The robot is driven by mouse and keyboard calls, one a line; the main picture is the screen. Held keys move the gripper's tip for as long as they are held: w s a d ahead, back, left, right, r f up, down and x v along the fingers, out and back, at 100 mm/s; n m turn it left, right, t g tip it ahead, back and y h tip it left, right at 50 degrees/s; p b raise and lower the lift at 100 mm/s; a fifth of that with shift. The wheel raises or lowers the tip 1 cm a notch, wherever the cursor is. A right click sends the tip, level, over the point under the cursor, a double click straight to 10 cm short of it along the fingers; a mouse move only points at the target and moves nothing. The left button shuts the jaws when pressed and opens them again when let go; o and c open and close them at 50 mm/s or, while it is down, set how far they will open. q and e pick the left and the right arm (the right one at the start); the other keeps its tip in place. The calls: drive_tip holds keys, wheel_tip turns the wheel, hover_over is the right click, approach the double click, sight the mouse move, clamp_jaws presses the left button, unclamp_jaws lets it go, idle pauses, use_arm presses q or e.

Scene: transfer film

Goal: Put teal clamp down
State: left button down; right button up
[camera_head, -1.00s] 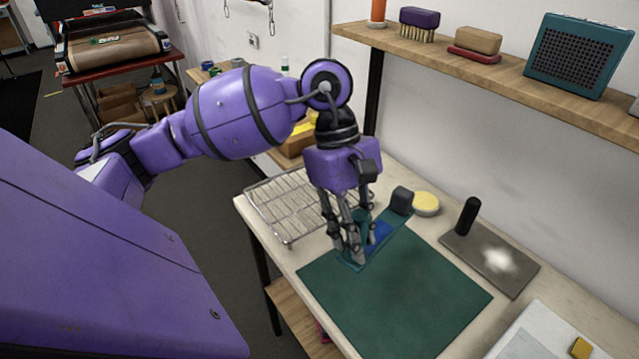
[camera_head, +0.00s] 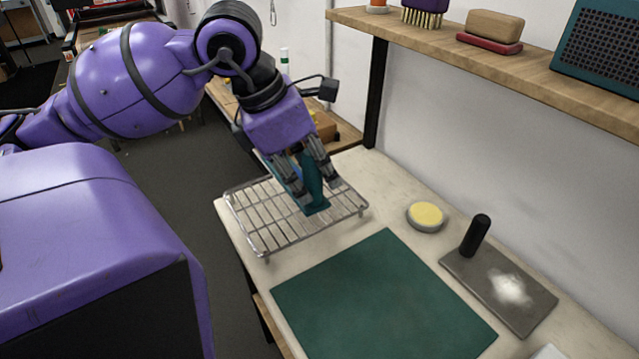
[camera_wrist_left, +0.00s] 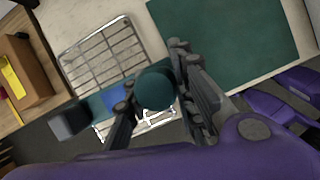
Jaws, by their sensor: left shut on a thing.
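My left gripper (camera_head: 318,192) points down and is shut on the teal clamp (camera_head: 313,172). The clamp is between the fingers, with its lower end over the wire rack (camera_head: 262,238). I cannot tell whether the clamp touches the rack. In the left wrist view the clamp shows a round teal part (camera_wrist_left: 155,88) between the fingers, with a blue patch and a dark block at its left. The fingers and palm hide part of the clamp in the head view. My right gripper is not in view.
A green mat (camera_head: 385,298) lies bare in front of the rack. A round tin with yellow contents (camera_head: 426,215) and a grey slab (camera_head: 508,290) with a black-handled tool (camera_head: 475,236) are at the right. A wooden shelf (camera_head: 480,70) juts from the wall above.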

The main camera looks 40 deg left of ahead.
use_arm(q)
drive_tip(key=w+a+f, duration=0.1)
drive_tip(key=w+f, duration=0.1)
drive_tip(key=f, duration=0.1)
drive_tip(key=w+a+f, duration=0.1)
drive_tip(key=w+f, duration=0.2)
drive_tip(key=f, duration=0.1)
drive_tip(key=w+a+f, duration=0.1)
drive_tip(key=w+f, duration=0.1)
drive_tip(key=f, duration=0.1)
drive_tip(key=shift+w+a+f+b, duration=0.15)
drive_tip(key=shift+a+b, duration=0.2)
drive_tip(key=shift+b, duration=0.05)
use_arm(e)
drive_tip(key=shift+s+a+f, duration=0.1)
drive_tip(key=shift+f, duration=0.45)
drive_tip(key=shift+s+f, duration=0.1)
use_arm(q)
drive_tip(key=c, duration=1.5)
unclamp_jaws()
drive_tip(key=shift+f, duration=0.1)
drive_tip(key=shift+o, duration=0.2)
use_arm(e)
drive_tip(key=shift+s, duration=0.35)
